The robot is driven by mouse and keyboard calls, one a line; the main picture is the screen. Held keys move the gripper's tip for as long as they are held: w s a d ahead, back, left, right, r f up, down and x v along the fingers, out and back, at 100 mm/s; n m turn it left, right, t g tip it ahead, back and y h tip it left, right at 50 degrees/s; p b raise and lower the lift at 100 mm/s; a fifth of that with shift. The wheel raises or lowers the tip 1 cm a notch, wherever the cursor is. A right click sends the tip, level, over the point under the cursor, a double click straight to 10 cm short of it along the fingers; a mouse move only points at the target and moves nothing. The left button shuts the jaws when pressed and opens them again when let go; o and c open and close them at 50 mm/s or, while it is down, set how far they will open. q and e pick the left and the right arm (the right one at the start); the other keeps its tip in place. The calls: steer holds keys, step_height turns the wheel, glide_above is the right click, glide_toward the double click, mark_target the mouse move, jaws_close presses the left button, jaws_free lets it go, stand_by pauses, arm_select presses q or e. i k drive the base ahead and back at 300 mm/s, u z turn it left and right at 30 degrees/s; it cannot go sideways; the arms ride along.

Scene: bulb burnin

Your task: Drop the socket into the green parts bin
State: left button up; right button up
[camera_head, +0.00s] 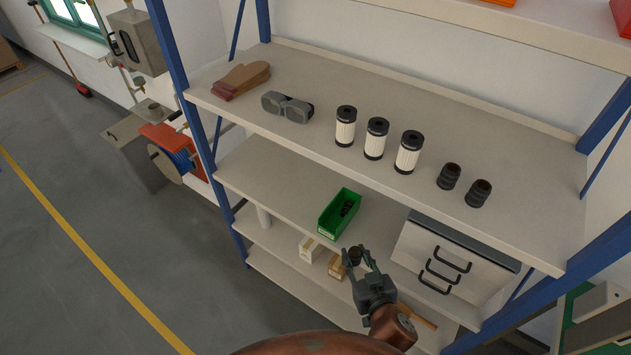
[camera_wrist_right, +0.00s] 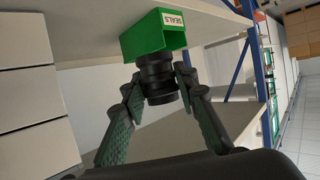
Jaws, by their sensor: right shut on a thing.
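The socket is a black ribbed cylinder, seen in the wrist view (camera_wrist_right: 158,78) and as a small dark round piece in the head view (camera_head: 355,254). My right gripper (camera_head: 361,259) is shut on it; both fingers flank the socket in the wrist view (camera_wrist_right: 159,90). The green parts bin (camera_head: 329,223) stands on the middle shelf near its front edge, with some small black pieces inside. In the head view the gripper is below and right of the bin. In the wrist view the bin (camera_wrist_right: 153,36) shows a label reading SEALS, and the socket overlaps its lower edge. My left gripper is not in view.
The upper shelf (camera_head: 270,119) holds gloves (camera_head: 241,80), goggles (camera_head: 287,107), three cream-and-black cylinders (camera_head: 376,138) and two black ribbed pieces (camera_head: 449,177). A drawer unit (camera_head: 450,262) stands right of the bin. Small boxes (camera_head: 311,249) sit below it.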

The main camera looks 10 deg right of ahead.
mark_target(337, 214)
steer(key=u, duration=0.9)
steer(key=i, duration=0.35)
steer(key=z, duration=1.35)
